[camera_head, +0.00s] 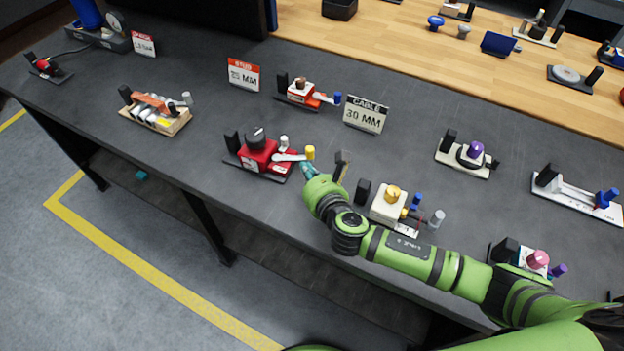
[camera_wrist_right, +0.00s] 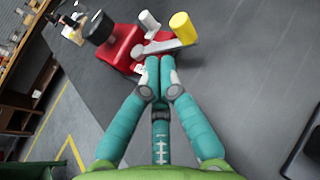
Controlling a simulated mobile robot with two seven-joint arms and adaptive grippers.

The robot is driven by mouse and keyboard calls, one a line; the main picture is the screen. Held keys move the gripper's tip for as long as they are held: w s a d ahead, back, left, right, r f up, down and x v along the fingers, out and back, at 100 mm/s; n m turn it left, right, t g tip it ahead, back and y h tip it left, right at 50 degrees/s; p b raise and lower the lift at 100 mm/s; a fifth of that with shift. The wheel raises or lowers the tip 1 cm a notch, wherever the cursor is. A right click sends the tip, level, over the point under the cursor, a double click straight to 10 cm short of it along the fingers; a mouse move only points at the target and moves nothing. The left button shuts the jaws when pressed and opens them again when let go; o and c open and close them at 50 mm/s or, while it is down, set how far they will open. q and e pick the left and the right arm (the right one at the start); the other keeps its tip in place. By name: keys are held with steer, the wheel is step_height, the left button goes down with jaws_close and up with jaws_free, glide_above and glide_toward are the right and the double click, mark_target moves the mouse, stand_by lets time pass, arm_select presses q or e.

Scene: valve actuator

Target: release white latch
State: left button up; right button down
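A red valve actuator (camera_head: 258,156) stands on a dark base near the table's front edge. It has a black knob (camera_head: 256,138), a small white cylindrical latch (camera_head: 284,143) and a grey lever (camera_head: 290,157) ending in a yellow knob (camera_head: 310,152). In the right wrist view the white latch (camera_wrist_right: 148,20) stands behind the grey lever (camera_wrist_right: 160,46), left of the yellow knob (camera_wrist_right: 183,28). My right gripper (camera_wrist_right: 159,64) has its teal fingertips together, with nothing seen between them. They are just in front of the lever; contact is unclear. My left gripper is not in view.
A cream actuator with a yellow knob (camera_head: 392,193) stands close by my right arm. A smaller red device (camera_head: 300,94) and a "30 MM" sign (camera_head: 366,115) are behind. A wooden device (camera_head: 155,114) stands at left. The grey table between them is clear.

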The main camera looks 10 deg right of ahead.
steer(key=v, duration=0.3)
steer(key=shift+s, duration=0.15)
steer(key=shift+s+r, duration=0.2)
steer(key=shift+s, duration=0.1)
steer(key=shift+w+f, duration=0.1)
steer(key=shift+w, duration=0.05)
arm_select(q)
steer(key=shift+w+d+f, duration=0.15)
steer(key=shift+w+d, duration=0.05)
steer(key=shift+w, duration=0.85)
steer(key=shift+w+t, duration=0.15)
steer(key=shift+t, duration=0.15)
